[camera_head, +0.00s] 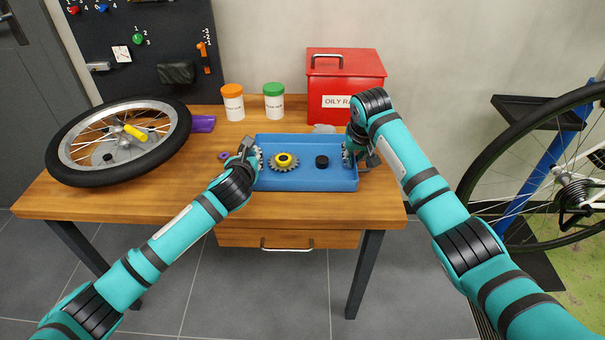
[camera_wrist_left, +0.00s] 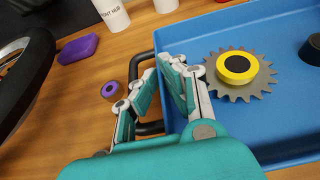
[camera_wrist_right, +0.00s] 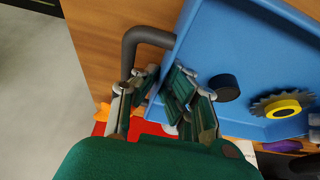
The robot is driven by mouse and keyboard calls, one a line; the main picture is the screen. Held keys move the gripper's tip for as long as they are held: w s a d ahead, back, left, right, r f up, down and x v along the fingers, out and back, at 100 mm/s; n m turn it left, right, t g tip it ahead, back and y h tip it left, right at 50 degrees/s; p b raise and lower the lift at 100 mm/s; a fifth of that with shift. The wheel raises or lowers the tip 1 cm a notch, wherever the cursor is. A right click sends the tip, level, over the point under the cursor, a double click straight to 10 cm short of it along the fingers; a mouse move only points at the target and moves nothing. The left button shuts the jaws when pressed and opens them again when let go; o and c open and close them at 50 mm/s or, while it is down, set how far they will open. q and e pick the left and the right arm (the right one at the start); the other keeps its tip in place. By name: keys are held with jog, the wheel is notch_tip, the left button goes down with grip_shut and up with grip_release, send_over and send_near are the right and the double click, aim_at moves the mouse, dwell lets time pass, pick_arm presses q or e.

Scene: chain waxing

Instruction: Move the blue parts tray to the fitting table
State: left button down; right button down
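The blue parts tray (camera_head: 300,185) lies on the wooden workbench. It holds a toothed sprocket with a yellow hub (camera_head: 284,161) and a black round part (camera_head: 322,162). A dark handle loop shows at each end, in the left wrist view (camera_wrist_left: 134,70) and in the right wrist view (camera_wrist_right: 140,37). My left gripper (camera_head: 253,156) is at the left handle, fingers apart above the handle and tray edge. My right gripper (camera_head: 350,154) is at the right handle, fingers likewise apart. The fingers hide part of each handle, and contact cannot be made out. The fitting table is not identifiable.
A wheel (camera_head: 118,145) lies on the bench's left. An orange-lidded tub (camera_head: 233,103), a green-lidded tub (camera_head: 274,103) and a red oily-rag bin (camera_head: 343,85) stand behind the tray. A purple ring (camera_head: 224,155) lies left of it. A bicycle (camera_head: 560,170) stands at right.

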pick_arm(q)
jog(key=c, duration=1.5)
grip_release()
jog(key=shift+f, duration=0.2)
pick_arm(e)
jog(key=c, duration=1.5)
grip_release()
jog(key=shift+f, duration=0.2)
pick_arm(q)
jog(key=shift+a, duration=0.1)
pick_arm(e)
jog(key=shift+d, duration=0.1)
pick_arm(q)
jog(key=shift+r, duration=0.1)
pick_arm(e)
jog(key=shift+r, duration=0.1)
